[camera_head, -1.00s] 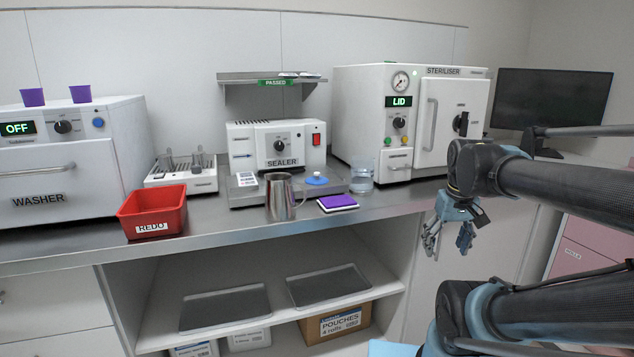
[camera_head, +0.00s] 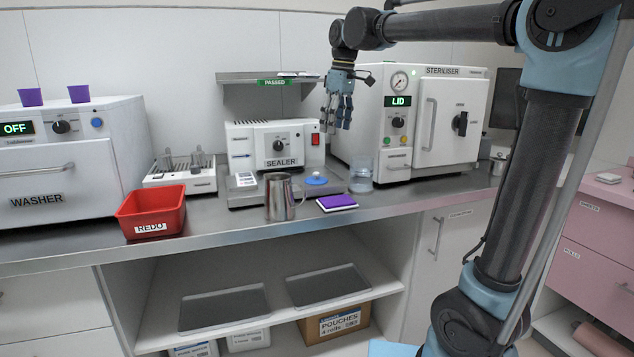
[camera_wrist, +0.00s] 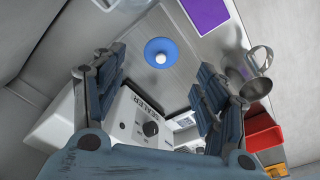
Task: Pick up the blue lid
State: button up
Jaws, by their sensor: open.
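The blue lid (camera_head: 316,181) is a small round disc with a pale knob. In the wrist view the blue lid (camera_wrist: 161,52) is in clear sight, beyond the fingertips and between the two finger lines. My gripper (camera_head: 338,118) is open and empty, pointing down, high above the lid and slightly to its right. Its blue fingers (camera_wrist: 160,85) are spread wide in the wrist view. Nothing hides the lid.
Close to the lid stand the steel jug (camera_head: 280,197), the glass beaker (camera_head: 361,174), a purple pad (camera_head: 337,203) and the sealer (camera_head: 270,147). The shelf (camera_head: 250,77) and steriliser (camera_head: 440,120) flank my gripper. A red bin (camera_head: 152,210) stands further left.

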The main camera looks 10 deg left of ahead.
jog(key=a+r+n, duration=0.1)
jog(key=a, duration=0.3)
send_over(318, 173)
notch_tip(318, 173, down, 12)
jog(key=shift+w+r, duration=0.1)
jog(key=shift+r, duration=0.15)
jog(key=shift+w+a+f, duration=0.1)
jog(key=shift+f, duration=1.25)
jog(key=shift+w+a+f, duration=0.1)
jog(key=shift+f, duration=1.25)
jog(key=c, duration=1.1)
